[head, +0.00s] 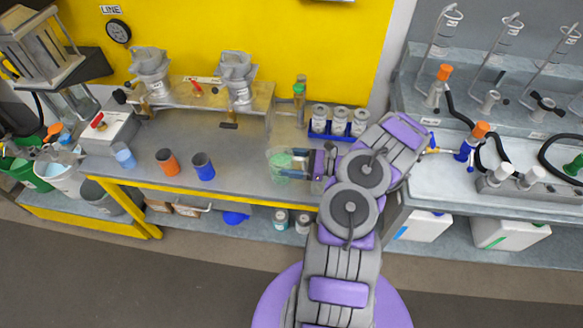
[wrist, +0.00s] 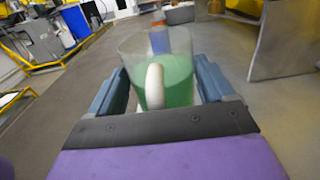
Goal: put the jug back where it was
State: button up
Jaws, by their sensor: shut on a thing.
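The jug (head: 283,165) is clear with green contents and is at the right part of the grey bench, at the end of my arm. In the wrist view the jug (wrist: 176,58) stands roughly upright between the two blue-grey fingers, with its pale handle toward me. My gripper (head: 312,165) is shut on the jug; it also shows in the wrist view (wrist: 168,92). I cannot tell whether the jug's base touches the bench top.
An orange cup (head: 167,161) and a blue cup (head: 203,166) stand left on the bench (head: 235,150). A blue rack (head: 322,131) of jars stands behind my gripper. The bench between blue cup and jug is clear. A sink counter (head: 450,185) is at right.

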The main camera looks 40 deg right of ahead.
jog(key=shift+a+f+b, duration=0.15)
jog(key=shift+f+b, duration=0.15)
jog(key=shift+f, duration=1)
jog(key=shift+f, duration=0.1)
jog(key=o, duration=1.4)
jog(key=shift+s, duration=0.15)
jog(key=p+v, duration=0.1)
jog(key=v, duration=0.6)
jog(key=shift+s+d+p, duration=0.1)
jog(key=shift+d+p, duration=0.1)
jog(key=shift+p, duration=0.1)
